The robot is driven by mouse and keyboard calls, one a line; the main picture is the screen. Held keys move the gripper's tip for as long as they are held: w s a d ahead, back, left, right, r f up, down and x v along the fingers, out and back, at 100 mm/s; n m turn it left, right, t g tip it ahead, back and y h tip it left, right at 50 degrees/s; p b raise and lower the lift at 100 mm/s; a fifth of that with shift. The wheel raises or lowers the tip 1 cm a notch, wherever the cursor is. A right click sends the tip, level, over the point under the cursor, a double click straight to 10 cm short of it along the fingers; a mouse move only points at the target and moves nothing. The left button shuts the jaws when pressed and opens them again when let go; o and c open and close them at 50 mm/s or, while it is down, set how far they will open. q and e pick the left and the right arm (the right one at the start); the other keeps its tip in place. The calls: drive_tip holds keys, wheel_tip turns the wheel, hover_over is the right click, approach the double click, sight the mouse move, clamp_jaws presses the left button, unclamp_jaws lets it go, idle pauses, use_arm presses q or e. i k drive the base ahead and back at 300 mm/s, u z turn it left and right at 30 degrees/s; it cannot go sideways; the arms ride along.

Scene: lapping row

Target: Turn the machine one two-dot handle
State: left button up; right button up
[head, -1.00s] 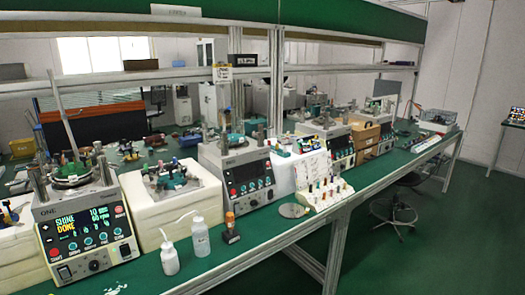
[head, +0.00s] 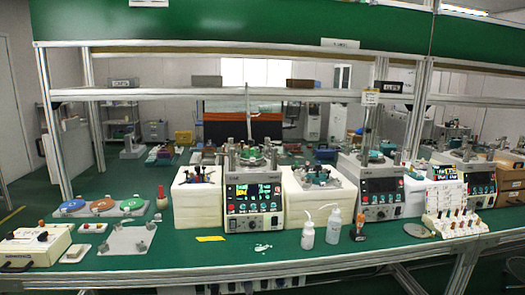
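Machine one (head: 253,203) stands at the middle of the green bench, a white box with a dark front panel. Its lit screen shows green and yellow text too blurred to read. On its top is a round green plate (head: 252,158) between upright metal posts. A blue-handled fixture sits on a white block (head: 198,208) to its left, and another fixture (head: 316,176) sits on a white block to its right. Dots on handles are too small to make out, so I cannot tell which handle has two dots. Neither of my grippers is in view.
Two white bottles (head: 307,234) and a dark stamp-like tool (head: 358,228) stand in front, right of machine one. A yellow tag (head: 210,238) and white scraps (head: 262,247) lie before it. Coloured discs (head: 103,206) lie at left. An overhead shelf rail (head: 200,95) crosses behind.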

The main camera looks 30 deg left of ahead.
sight(274, 155)
drive_tip(key=u, duration=0.35)
drive_tip(key=i, duration=0.9)
